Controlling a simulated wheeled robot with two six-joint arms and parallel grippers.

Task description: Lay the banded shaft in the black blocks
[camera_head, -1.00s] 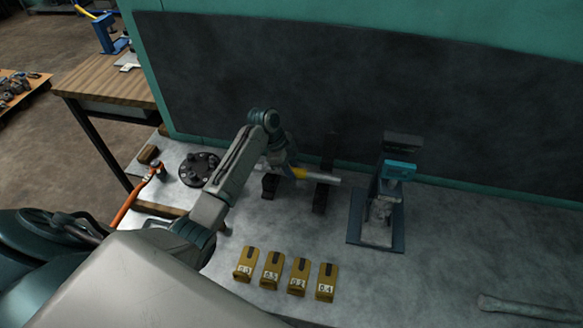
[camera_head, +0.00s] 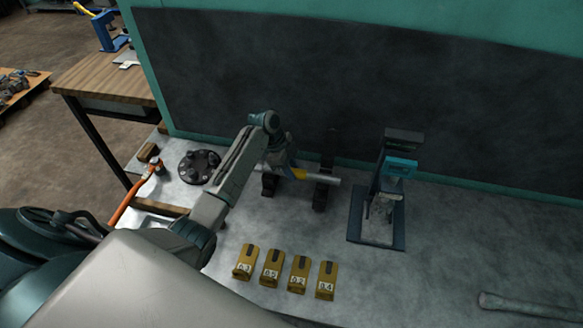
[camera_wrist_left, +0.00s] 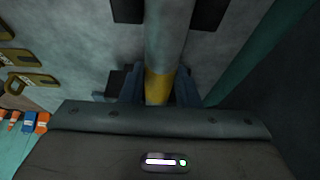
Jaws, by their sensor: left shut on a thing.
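The banded shaft is a grey rod with a yellow band (camera_head: 298,174); its bare end (camera_head: 328,179) points right. My left gripper (camera_head: 290,169) is shut on it around the yellow band. In the left wrist view, the fingers (camera_wrist_left: 159,90) straddle the band and the rod (camera_wrist_left: 170,35) runs away up the picture. One black block (camera_head: 269,186) stands under the rod's left part, the other block (camera_head: 320,194) under its right part. The rod lies across above both; whether it touches them, I cannot tell. My right gripper is not in view.
Several yellow numbered blocks (camera_head: 271,268) stand in a row at the front. A dark round flange (camera_head: 199,166) lies left of the shaft. A blue-black press-like fixture (camera_head: 377,215) stands to the right. A grey bar (camera_head: 525,306) lies at lower right. The bench between is clear.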

